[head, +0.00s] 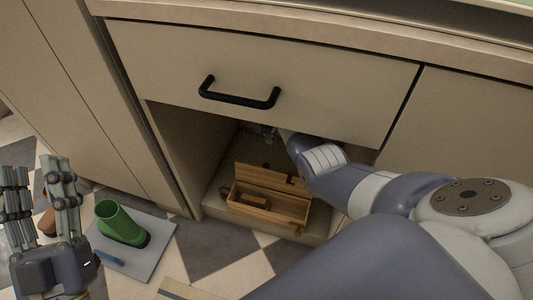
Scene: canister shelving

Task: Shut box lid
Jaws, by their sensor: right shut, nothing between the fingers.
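A wooden box (283,214) sits on the floor of the open cabinet space under the drawer. Its lid (268,178) stands raised at the back, so the box is open; a small dark item shows inside. My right arm comes in from the right and reaches into the cabinet opening. My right gripper (265,133) is above and behind the lid, small, shadowed and partly hidden by my own wrist; it is shut and empty. I cannot tell whether it touches the lid. My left gripper (38,190) is at the far left, fingers apart and empty, away from the box.
A drawer front with a black handle (238,101) is shut above the opening. A green boot (121,224) stands on a grey mat (142,262) with a small blue item. A brown object (47,223) is partly behind my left gripper. Checkered floor lies between.

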